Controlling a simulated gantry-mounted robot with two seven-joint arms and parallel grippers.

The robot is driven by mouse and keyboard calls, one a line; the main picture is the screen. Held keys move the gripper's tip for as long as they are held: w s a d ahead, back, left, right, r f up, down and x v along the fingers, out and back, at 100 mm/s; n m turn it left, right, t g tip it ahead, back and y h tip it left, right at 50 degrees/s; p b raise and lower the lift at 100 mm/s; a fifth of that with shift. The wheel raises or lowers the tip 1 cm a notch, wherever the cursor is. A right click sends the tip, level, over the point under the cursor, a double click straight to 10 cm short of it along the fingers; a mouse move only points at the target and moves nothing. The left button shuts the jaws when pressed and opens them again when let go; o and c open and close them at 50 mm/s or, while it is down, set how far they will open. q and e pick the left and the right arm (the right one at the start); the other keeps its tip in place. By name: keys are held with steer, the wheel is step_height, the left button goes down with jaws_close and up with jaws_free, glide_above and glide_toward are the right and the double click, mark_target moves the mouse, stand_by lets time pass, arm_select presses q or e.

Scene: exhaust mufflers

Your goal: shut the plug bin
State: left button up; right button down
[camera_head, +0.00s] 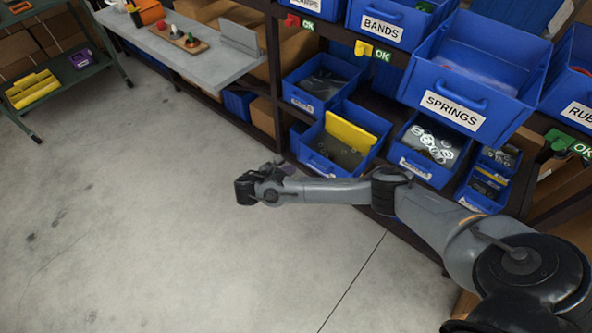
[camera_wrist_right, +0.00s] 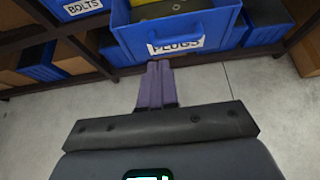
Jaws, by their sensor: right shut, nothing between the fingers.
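The plug bin (camera_wrist_right: 176,28) is a blue bin with a white PLUGS label, at the top of the right wrist view. It stands out past the shelf front, with some yellow and rounded grey parts inside. In the head view, the blue bin with a yellow panel (camera_head: 340,145) appears to be the same one; its label is not readable there. My right gripper (camera_wrist_right: 158,68) is shut and empty, its purple fingers pointing at the bin front just below the label. I cannot tell whether they touch it. In the head view its fingers (camera_head: 288,169) are partly hidden. My left gripper is not in view.
A SPRINGS bin (camera_head: 470,75) juts out from the upper shelf at right. A BOLTS bin (camera_wrist_right: 75,8) is left of the plug bin in the wrist view. A grey bench (camera_head: 185,55) and green cart (camera_head: 75,75) stand at upper left. The concrete floor (camera_head: 150,220) is clear.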

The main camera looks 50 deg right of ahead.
steer(key=b, duration=0.3)
glide_toward(316, 155)
step_height(316, 155, down, 3)
steer(key=d, duration=0.2)
steer(key=d+b, duration=0.1)
steer(key=d, duration=0.1)
steer(key=shift+d+f, duration=0.1)
steer(key=shift+d, duration=0.6)
steer(key=shift+d, duration=0.15)
